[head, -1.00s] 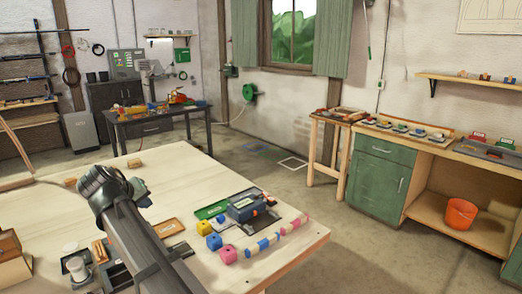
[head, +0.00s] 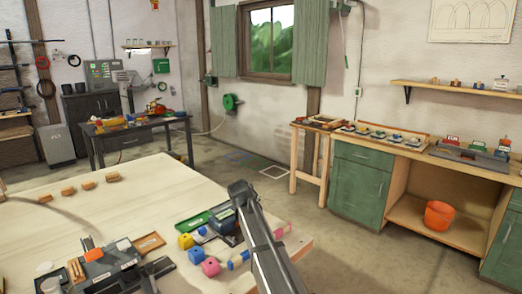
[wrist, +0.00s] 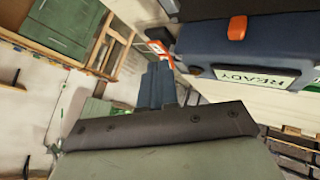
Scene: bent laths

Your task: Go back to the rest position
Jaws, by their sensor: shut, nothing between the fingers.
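My gripper shows in the wrist view (wrist: 158,84), its fingers together and nothing between them. A dark blue box with an orange button and a "READY" label (wrist: 255,76) is close by at the upper right of that view, apart from the fingers as far as I can tell. In the head view my arm rises from the bottom edge over the right part of the table, and the gripper itself is hidden behind it. The blue box (head: 222,219) stands just left of the arm.
The pale wooden table (head: 150,205) carries yellow, blue and pink cubes (head: 197,256), a striped row of pieces partly behind my arm, and a dark fixture (head: 105,263) at the front. Small wooden blocks (head: 90,185) lie farther back. The table's back middle is clear.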

